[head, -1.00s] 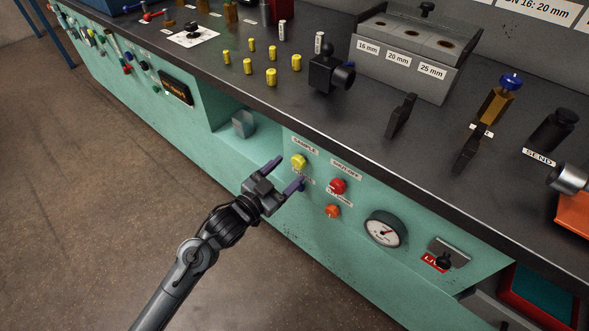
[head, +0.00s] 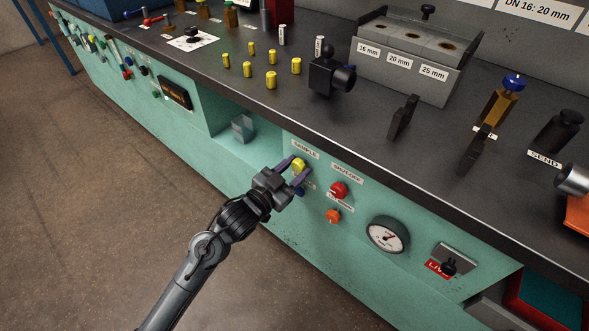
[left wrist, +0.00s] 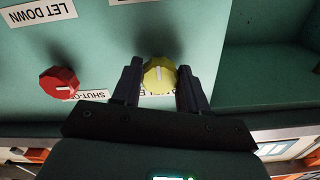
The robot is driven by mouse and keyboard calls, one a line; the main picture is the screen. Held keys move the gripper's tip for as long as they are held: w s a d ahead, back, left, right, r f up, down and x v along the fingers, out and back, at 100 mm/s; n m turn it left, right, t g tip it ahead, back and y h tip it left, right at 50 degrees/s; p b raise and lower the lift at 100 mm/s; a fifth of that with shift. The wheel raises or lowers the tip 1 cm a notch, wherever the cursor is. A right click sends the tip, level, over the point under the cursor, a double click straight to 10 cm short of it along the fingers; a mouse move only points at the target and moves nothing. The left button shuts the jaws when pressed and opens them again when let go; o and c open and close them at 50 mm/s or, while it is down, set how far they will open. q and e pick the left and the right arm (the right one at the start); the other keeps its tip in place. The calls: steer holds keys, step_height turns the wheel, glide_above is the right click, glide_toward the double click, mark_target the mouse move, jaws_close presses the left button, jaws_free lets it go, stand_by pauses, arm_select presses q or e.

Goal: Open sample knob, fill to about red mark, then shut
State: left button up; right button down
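The yellow sample knob (head: 299,166) sits on the green front panel under the SAMPLE label. My left gripper (head: 300,165) has its two purple fingers on either side of this knob. A clear, squarish vessel (head: 243,127) stands in the open recess left of the knob. No red mark or liquid level can be made out on it. My right gripper is out of view.
A red shut-off knob (head: 338,190), an orange knob (head: 333,216) and a dial gauge (head: 388,235) are on the panel to the right. The dark bench top (head: 215,66) overhangs above, with yellow fittings (head: 271,80) on it. The floor in front is clear.

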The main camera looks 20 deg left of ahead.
arm_select(q)
steer(key=shift+c, duration=1.1)
steer(key=shift+r+p, duration=0.15)
steer(key=shift+p, duration=0.35)
steer(key=m+p, duration=0.3)
steer(key=shift+r, duration=0.15)
steer(key=shift+f+m+p, duration=0.2)
steer(key=shift+m+p, duration=0.4)
steer(key=shift+m, duration=0.2)
steer(key=shift+f, duration=0.1)
steer(key=o, duration=1)
steer(key=shift+o, duration=0.2)
steer(key=shift+s+a, duration=0.1)
